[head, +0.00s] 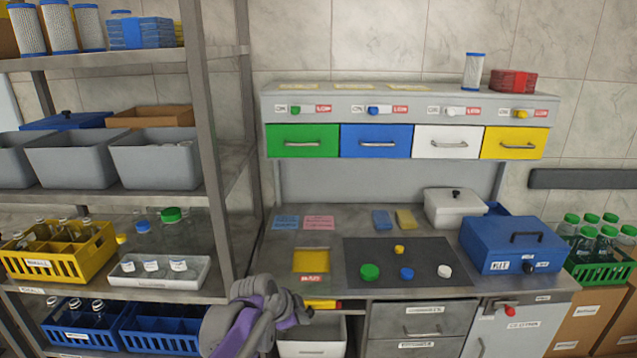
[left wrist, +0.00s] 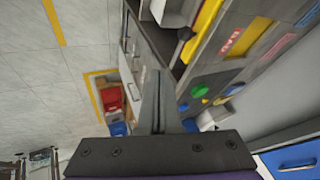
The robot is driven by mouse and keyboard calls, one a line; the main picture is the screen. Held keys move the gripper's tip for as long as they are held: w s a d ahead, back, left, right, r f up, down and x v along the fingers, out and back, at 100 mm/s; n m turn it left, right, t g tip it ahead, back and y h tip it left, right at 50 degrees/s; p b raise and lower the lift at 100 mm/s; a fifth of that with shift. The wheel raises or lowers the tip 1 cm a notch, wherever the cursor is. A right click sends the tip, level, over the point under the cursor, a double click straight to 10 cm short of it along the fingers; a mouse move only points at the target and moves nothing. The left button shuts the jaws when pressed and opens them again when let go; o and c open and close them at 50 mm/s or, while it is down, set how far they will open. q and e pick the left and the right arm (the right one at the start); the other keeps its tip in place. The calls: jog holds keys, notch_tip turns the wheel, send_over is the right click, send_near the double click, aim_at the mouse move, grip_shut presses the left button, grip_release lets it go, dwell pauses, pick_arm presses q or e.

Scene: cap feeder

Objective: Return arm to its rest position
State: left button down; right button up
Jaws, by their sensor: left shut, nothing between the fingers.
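My left arm rises from the bottom of the head view, grey and purple. Its gripper (head: 303,312) is in front of the workbench's front edge, left of the drawers. In the left wrist view the fingers (left wrist: 160,88) are together, with nothing between them. On the dark mat (head: 370,250) lie a green cap (head: 370,271), a blue cap (head: 406,273), a white cap (head: 444,271) and a yellow cap (head: 399,249), apart from the gripper. My right gripper is not in view.
The feeder's green (head: 303,148), blue (head: 376,148), white (head: 447,150) and yellow (head: 514,151) drawers look shut. A blue box (head: 497,252) stands at the bench's right. A metal rack (head: 212,170) with crates stands left.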

pick_arm(q)
jog(key=s+a+n+y+p, duration=0.1)
jog(key=s+a+n, duration=0.3)
jog(key=s, duration=0.6)
jog(key=s+a+f+n+y+p, duration=0.1)
jog(key=s+a+n, duration=0.4)
jog(key=s, duration=0.6)
jog(key=s+a+n+y+p, duration=0.1)
jog(key=s+a+n, duration=0.3)
jog(key=s, duration=0.6)
jog(key=shift+s+a+f+n+y, duration=0.3)
jog(key=shift+n+y, duration=0.3)
jog(key=shift+n, duration=0.4)
